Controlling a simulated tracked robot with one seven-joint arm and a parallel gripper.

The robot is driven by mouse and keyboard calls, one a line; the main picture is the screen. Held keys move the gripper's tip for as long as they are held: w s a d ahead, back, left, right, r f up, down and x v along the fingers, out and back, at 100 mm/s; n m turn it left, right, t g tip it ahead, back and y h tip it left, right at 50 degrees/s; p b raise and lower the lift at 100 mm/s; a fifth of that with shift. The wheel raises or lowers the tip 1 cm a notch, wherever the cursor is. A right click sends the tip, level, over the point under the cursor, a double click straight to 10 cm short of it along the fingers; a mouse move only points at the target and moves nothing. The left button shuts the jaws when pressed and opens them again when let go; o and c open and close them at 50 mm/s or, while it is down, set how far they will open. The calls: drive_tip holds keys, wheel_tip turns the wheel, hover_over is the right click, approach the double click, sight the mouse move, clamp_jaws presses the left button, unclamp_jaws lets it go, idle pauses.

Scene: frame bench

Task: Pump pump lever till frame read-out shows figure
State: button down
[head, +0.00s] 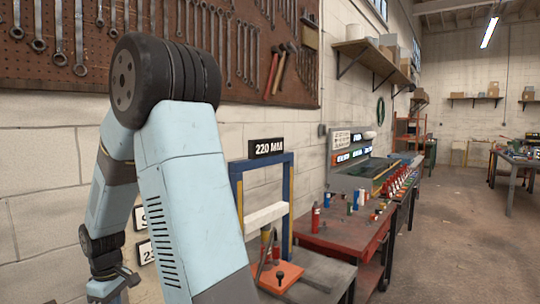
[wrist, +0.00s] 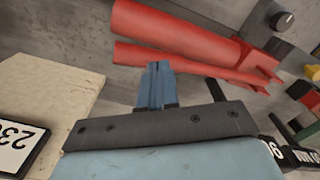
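The frame (head: 288,195), with blue and yellow posts, stands on a bench by the wall. Below sits an orange base (head: 279,279) with a black knob and a slanting dark rod, perhaps the pump lever; I cannot tell for sure. My gripper (head: 127,279) is low at left, apart from the frame. In the wrist view its blue fingertips (wrist: 156,70) are together with nothing visible between them. Two long red bars (wrist: 190,32) lie beyond them.
A label reading "23" and a partly cut digit (wrist: 17,143) lies on a beige plate (wrist: 60,85) in the wrist view. A red bench (head: 345,232) with small bottles stands right of the frame. A tool board (head: 75,80) hangs behind. The floor (head: 450,240) at right is clear.

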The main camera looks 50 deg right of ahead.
drive_tip(key=shift+f, duration=3.1)
drive_tip(key=shift+r, duration=4.1)
idle(0.8)
